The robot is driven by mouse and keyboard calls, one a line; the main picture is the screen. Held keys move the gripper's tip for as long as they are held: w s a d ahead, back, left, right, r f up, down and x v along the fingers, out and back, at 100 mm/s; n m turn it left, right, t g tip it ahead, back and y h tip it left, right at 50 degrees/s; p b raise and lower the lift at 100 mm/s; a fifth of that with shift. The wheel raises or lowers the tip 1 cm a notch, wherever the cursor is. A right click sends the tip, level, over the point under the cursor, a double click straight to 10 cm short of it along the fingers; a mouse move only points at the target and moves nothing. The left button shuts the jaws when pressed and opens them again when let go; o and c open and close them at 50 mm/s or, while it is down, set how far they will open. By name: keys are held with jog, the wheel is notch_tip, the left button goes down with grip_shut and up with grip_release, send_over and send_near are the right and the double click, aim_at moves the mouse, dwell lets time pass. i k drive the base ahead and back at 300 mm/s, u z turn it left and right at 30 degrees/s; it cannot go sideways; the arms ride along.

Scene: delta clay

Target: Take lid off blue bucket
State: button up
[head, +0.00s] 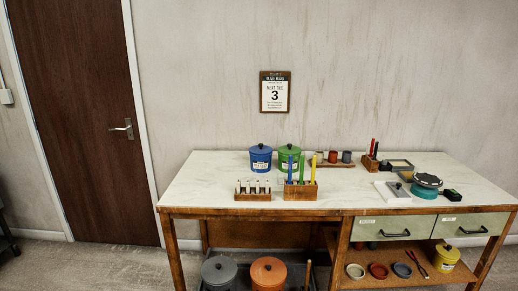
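The blue bucket (261,160) stands upright on the workbench, left of the middle and toward the back. Its lid (261,149) is on top and has a dark knob. A pale label shows on its front. A green bucket (289,160) with a similar knobbed lid stands just to its right. My gripper is not in view.
On the white-topped workbench (205,180), a wooden rack (253,196) of pale items and a rack (301,191) of coloured sticks stand in front of the buckets. The bench top left of the blue bucket is clear. Grey (219,272) and orange (268,273) lidded buckets sit below.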

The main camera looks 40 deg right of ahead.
aim_at(261, 149)
jog(key=z, duration=0.2)
jog(key=i, duration=1.35)
jog(key=u, duration=0.35)
